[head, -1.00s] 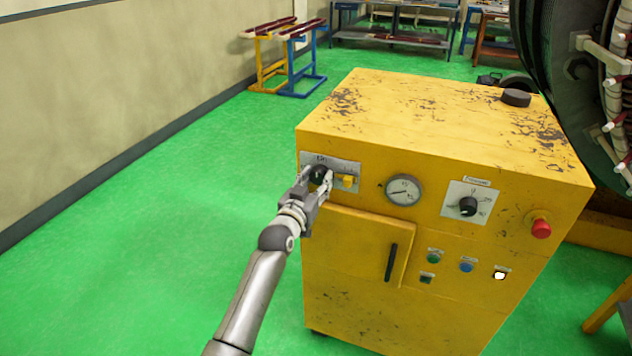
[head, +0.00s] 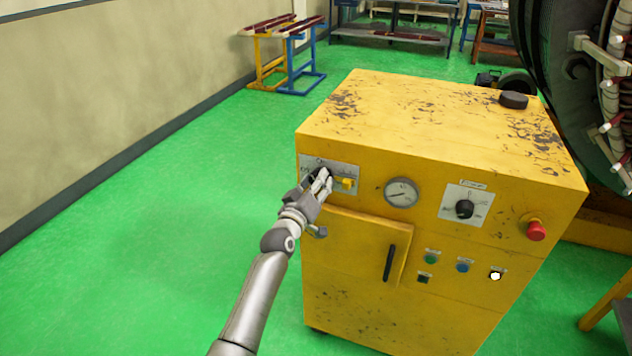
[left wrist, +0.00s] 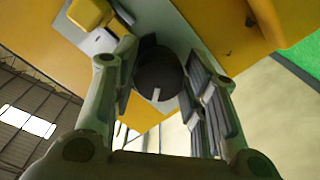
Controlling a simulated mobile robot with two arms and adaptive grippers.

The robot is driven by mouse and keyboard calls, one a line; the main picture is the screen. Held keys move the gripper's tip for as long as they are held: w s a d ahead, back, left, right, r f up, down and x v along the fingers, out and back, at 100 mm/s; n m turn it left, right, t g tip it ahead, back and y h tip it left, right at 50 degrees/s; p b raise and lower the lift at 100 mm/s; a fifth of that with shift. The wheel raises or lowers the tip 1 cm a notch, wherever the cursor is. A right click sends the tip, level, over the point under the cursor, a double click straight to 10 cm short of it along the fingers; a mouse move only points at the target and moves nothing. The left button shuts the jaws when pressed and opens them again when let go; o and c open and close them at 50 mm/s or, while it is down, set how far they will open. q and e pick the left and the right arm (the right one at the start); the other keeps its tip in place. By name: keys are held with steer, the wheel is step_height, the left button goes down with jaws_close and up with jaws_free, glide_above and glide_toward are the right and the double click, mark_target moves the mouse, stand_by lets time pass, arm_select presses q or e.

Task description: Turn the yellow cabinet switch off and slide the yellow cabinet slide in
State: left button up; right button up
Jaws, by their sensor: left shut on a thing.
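The yellow cabinet (head: 440,120) stands on the green floor, worn and scratched. On its front, at upper left, is a pale panel with a black rotary switch (head: 320,170) and a small yellow slide (head: 344,184) to its right. My left gripper (head: 322,181) is at this panel and shut on the switch, hiding most of it in the head view. In the left wrist view the round dark knob of the switch (left wrist: 158,76) sits between my two fingers, with a pale mark on it. The yellow slide (left wrist: 90,13) is beside it there. My right gripper is not in view.
The cabinet front also has a round gauge (head: 401,192), a second black knob (head: 464,209), a red button (head: 536,230), small buttons and a door with a black handle (head: 390,263). A large dark machine (head: 565,70) stands at right. The floor at left is free.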

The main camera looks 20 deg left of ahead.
arm_select(q)
steer(key=n+p, duration=0.1)
steer(key=n, duration=1)
steer(key=shift+r+p, duration=0.2)
steer(key=shift+p, duration=0.15)
steer(key=shift+d, duration=0.1)
steer(key=o, duration=1)
steer(key=s, duration=1.2)
steer(key=shift+f, duration=0.1)
